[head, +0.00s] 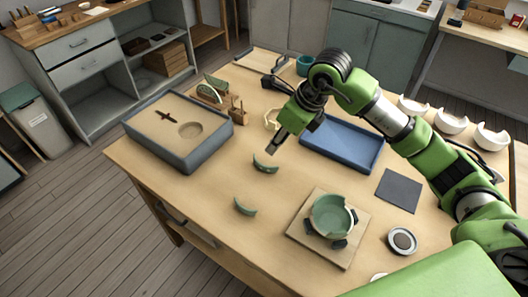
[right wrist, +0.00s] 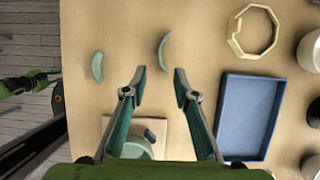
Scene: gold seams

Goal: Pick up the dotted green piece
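Two curved green pieces lie apart on the table: one (head: 265,163) just below my right gripper in the head view, the other (head: 244,206) nearer the front. In the right wrist view they are the right piece (right wrist: 164,52) and the left piece (right wrist: 97,67). Dots are too small to make out on either. My right gripper (head: 275,146) points down above the table, open and empty; in its wrist view the fingers (right wrist: 160,75) are spread, with the nearer piece just beyond the tips. A green arm part with a dark end, probably my left gripper (right wrist: 40,80), shows at the left edge.
A broken green bowl (head: 332,214) sits on a wooden board (head: 300,235). A blue tray (head: 345,147) is right of the gripper. A grey sand box (head: 180,155) and a rack with pieces (head: 234,113) stand to the left. Table around the loose pieces is clear.

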